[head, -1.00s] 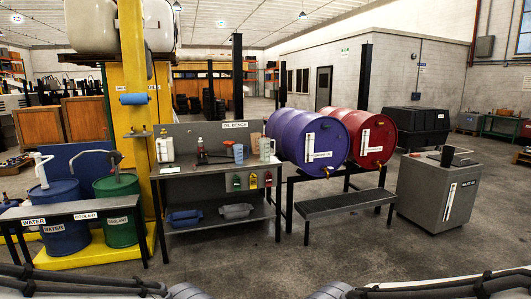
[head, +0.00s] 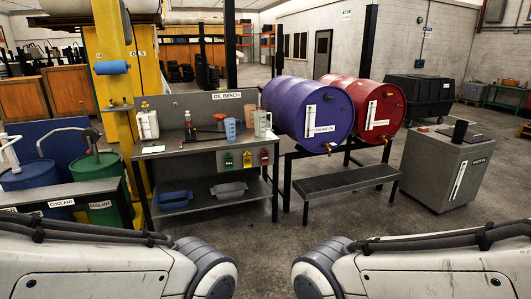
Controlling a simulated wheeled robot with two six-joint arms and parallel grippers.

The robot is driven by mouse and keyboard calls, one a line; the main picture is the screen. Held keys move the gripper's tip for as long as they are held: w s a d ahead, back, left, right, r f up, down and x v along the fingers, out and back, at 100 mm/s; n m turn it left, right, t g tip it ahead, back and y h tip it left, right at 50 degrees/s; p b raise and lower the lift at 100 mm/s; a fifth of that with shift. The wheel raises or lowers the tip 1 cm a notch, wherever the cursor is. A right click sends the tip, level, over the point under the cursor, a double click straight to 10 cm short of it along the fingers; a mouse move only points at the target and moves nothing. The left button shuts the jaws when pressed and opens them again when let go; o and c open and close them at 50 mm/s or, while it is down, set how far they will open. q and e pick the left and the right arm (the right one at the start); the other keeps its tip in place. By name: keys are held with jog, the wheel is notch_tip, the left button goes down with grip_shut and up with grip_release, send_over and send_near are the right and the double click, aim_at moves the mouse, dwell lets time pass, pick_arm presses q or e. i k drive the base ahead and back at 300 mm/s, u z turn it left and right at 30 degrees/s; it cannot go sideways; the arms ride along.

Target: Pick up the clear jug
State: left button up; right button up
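A pale, clear-looking jug (head: 260,124) stands upright near the right end of the grey oil bench (head: 170,148), in front of the back panel. A blue jug or cup (head: 230,130) stands to its left on the same top. My two white arms fill the bottom left and bottom right of the head view. Both grippers are outside the picture, so what they hold cannot be seen. Neither visible arm part touches the bench or the jug.
A white container (head: 147,125) and several small items share the bench top. A purple drum (head: 300,105) and a red drum (head: 385,104) lie on a rack right of the bench. A grey step (head: 345,181) stands before them. Open floor lies between me and the bench.

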aim_at(260, 118)
jog(key=i, duration=4.15)
